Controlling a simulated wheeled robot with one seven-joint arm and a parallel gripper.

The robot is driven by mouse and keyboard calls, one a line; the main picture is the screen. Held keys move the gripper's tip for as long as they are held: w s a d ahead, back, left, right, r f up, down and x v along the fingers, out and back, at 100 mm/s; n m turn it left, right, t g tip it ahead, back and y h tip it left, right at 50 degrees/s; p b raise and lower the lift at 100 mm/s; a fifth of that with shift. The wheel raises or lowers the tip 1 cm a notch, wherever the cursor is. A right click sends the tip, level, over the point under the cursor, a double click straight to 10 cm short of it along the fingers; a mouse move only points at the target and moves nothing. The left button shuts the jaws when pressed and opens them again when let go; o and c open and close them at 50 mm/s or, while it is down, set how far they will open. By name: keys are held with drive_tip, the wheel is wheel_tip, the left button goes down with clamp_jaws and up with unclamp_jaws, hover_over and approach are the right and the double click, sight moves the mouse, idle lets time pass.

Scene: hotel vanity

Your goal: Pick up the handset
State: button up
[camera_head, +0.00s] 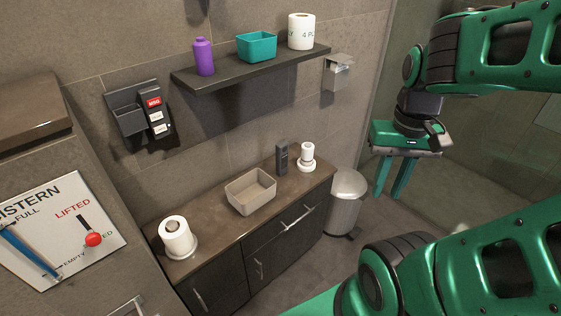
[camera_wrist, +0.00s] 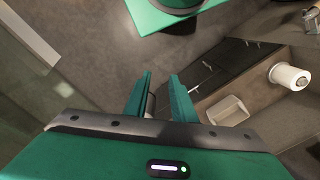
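The handset (camera_head: 282,157) is a dark grey, narrow block standing upright on the brown vanity top (camera_head: 215,222), near its back edge, between a beige bin and a white roll on a stand. My gripper (camera_head: 387,194) is in the air to the right of the vanity, fingers pointing down, open and empty. It is well apart from the handset. In the wrist view the two green fingers (camera_wrist: 162,84) stand apart, and I cannot make out the handset there.
A beige open bin (camera_head: 251,191), a white roll (camera_head: 177,238) and a roll on a stand (camera_head: 307,157) share the vanity. A wall unit (camera_head: 140,113) with labels and a shelf (camera_head: 250,70) hang above. A metal trash can (camera_head: 345,203) stands right of the vanity.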

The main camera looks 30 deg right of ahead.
sight(285, 152)
drive_tip(key=o, duration=0.5)
drive_tip(key=shift+w, duration=0.1)
drive_tip(key=o, duration=0.3)
drive_tip(key=w+f+n, duration=0.2)
drive_tip(key=w+f, duration=0.1)
drive_tip(key=w, duration=0.1)
drive_tip(key=w+f+n+t+y, duration=0.1)
drive_tip(key=w+f+n, duration=0.2)
drive_tip(key=w, duration=0.1)
drive_tip(key=w+a+f+n, duration=0.1)
drive_tip(key=w+f+n, duration=0.1)
drive_tip(key=w+f, duration=0.1)
drive_tip(key=shift+w+f+n+t, duration=0.3)
drive_tip(key=shift+w+f, duration=0.05)
drive_tip(key=shift+w, duration=0.35)
drive_tip(key=w+a+f+n+t+y, duration=0.45)
drive_tip(key=w+f, duration=0.45)
drive_tip(key=w, duration=0.3)
drive_tip(key=w+d+f+m+t+h, duration=0.1)
drive_tip(key=w+d+m+t+h, duration=0.15)
drive_tip(key=w+d+t, duration=0.5)
drive_tip(key=shift+t+y, duration=0.3)
drive_tip(key=shift+y, duration=0.1)
drive_tip(key=shift+r+x, duration=0.2)
drive_tip(key=shift+x, duration=3.15)
drive_tip(key=shift+r+x, duration=0.2)
drive_tip(key=shift+x, duration=3.2)
